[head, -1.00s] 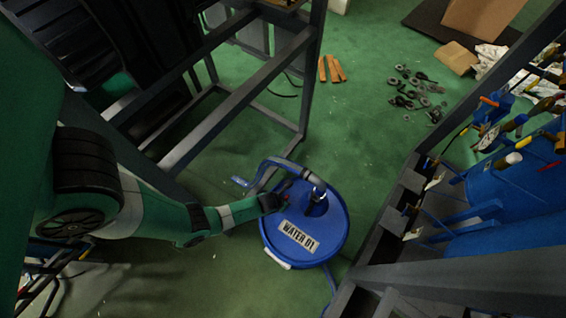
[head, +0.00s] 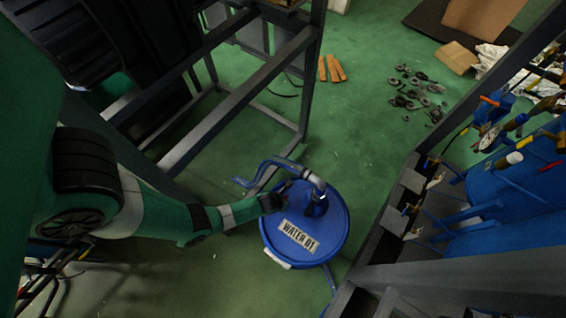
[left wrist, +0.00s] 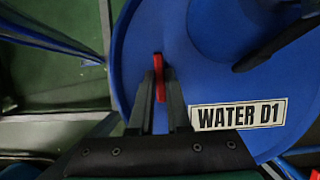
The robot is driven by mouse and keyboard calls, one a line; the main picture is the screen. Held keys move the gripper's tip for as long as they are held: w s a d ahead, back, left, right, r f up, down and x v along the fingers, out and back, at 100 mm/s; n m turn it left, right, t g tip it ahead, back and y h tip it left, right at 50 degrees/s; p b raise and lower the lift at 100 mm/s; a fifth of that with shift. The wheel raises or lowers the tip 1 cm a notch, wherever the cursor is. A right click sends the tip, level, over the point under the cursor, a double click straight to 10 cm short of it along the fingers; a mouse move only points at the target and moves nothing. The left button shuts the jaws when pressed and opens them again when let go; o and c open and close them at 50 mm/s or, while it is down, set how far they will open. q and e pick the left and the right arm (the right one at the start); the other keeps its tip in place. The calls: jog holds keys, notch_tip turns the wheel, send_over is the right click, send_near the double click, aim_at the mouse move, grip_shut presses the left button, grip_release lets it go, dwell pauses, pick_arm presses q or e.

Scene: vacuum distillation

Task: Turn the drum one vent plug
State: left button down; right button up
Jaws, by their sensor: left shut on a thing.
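The blue drum labelled WATER D1 (head: 335,238) stands upright on the green floor in the head view; its blue lid (left wrist: 180,50) fills much of the left wrist view. A small red plug (left wrist: 159,78), which looks like the vent plug, is on the lid near its edge. My left gripper (left wrist: 158,88) reaches down over the lid and is shut on the red plug, one finger on each side. In the head view the left gripper (head: 279,199) is at the drum's left rim and hides the plug. My right gripper is not in view.
A grey pipe elbow (head: 314,182) with a blue hose (head: 268,163) rises from the lid close to my gripper. A dark metal frame (head: 235,100) stands behind on the left. A rack with blue vessels (head: 490,210) stands right.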

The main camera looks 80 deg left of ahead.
pick_arm(q)
jog(key=shift+n, duration=0.3)
jog(key=n+g, duration=0.1)
jog(key=n, duration=0.1)
jog(key=n+g+y, duration=0.1)
jog(key=n, duration=0.2)
jog(key=shift+w+d, duration=0.1)
jog(key=shift+w, duration=0.1)
jog(key=n+g, duration=0.1)
jog(key=n, duration=0.2)
jog(key=n+g, duration=0.1)
jog(key=n, duration=0.1)
jog(key=shift+w+n, duration=0.15)
jog(key=shift+n, duration=0.25)
jog(key=n+g+b, duration=0.1)
jog(key=n, duration=0.1)
jog(key=shift+f+n, duration=0.15)
jog(key=shift+n, duration=0.15)
jog(key=shift+w+n+g+b, duration=0.1)
jog(key=shift+n+g+b, duration=0.4)
jog(key=shift+n+b, duration=0.75)
jog(key=shift+n+h+p, duration=0.3)
jog(key=shift+n, duration=0.25)
